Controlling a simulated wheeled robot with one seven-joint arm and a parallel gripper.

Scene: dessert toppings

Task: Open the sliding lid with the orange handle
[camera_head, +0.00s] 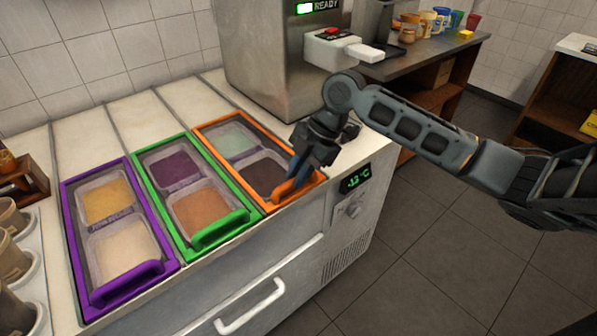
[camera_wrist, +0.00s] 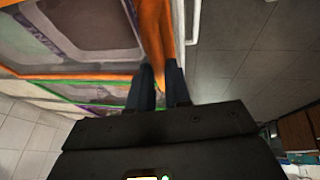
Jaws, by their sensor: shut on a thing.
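The orange-framed sliding lid (camera_head: 246,137) is the rightmost of three lids on the freezer counter. Its clear pane covers a pale green tub and a dark brown tub. The orange handle (camera_head: 283,193) is at the lid's near end. My gripper (camera_head: 292,187) reaches down to this handle from the right and is shut on it. In the wrist view, my gripper (camera_wrist: 160,84) has one dark finger on each side of the orange handle (camera_wrist: 156,40). The fingers partly hide the handle in the head view.
A green-framed lid (camera_head: 220,232) and a purple-framed lid (camera_head: 125,284) lie to the left. A white drawer handle (camera_head: 250,309) and a temperature display (camera_head: 355,178) are on the freezer front. Open floor lies to the right.

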